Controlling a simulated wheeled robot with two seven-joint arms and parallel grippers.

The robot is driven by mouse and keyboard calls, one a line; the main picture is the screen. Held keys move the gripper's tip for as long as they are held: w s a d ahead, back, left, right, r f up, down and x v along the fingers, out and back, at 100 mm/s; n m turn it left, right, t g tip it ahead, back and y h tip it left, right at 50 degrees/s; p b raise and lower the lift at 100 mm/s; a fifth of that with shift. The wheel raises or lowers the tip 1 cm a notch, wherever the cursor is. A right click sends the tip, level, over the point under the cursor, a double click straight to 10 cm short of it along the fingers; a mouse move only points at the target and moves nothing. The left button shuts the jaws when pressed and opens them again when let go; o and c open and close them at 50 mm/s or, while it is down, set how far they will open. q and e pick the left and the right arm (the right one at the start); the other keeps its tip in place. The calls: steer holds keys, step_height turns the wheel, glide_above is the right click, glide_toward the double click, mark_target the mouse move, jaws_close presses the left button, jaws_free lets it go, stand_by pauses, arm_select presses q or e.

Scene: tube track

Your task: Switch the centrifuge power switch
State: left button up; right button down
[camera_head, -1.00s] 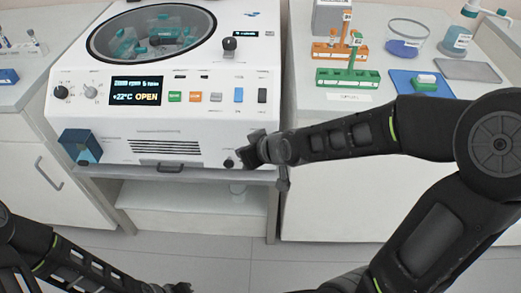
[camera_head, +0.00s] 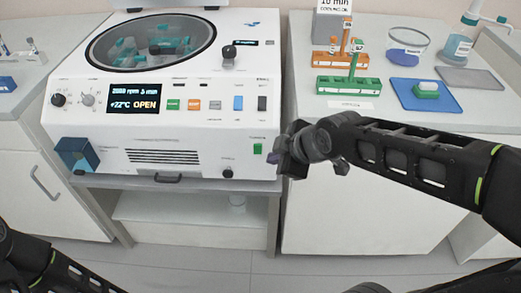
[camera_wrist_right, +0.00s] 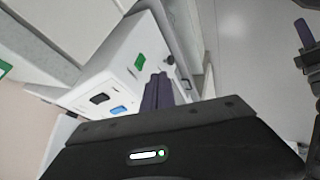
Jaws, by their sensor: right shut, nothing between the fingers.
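The white centrifuge (camera_head: 200,165) stands on the bench with its round lid window at the top. Its display (camera_head: 136,98) reads OPEN. A small green switch (camera_head: 257,148) shows at the lower right of its front; it also shows in the right wrist view (camera_wrist_right: 140,61). My right gripper (camera_head: 279,156) is just right of the green switch, apart from it, in front of the centrifuge's right edge. Its dark fingers (camera_wrist_right: 158,92) are shut and empty. My left arm shows at the lower left, but its gripper is out of view.
Several buttons, a blue switch (camera_head: 238,103) and a black switch (camera_head: 262,103) sit on the panel. A round knob (camera_head: 228,173) is below the green switch. The right bench holds an orange rack (camera_head: 330,62), a green rack (camera_head: 348,86) and a blue tray (camera_head: 410,100).

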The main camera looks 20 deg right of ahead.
mark_target(255, 147)
steer(key=w+f, duration=0.2)
steer(key=w, duration=0.1)
steer(key=w+f+b, duration=0.1)
steer(key=w+f, duration=0.4)
steer(key=shift+w+f, duration=0.15)
steer(key=shift+w, duration=0.25)
steer(key=shift+w+d, duration=0.15)
steer(key=shift+w, duration=0.3)
steer(key=shift+b, duration=0.3)
steer(key=shift+w+d+b, duration=0.15)
steer(key=shift+w+b, duration=0.1)
steer(key=shift+b, duration=0.05)
steer(key=shift+r, duration=0.3)
steer(key=shift+r+p, duration=0.65)
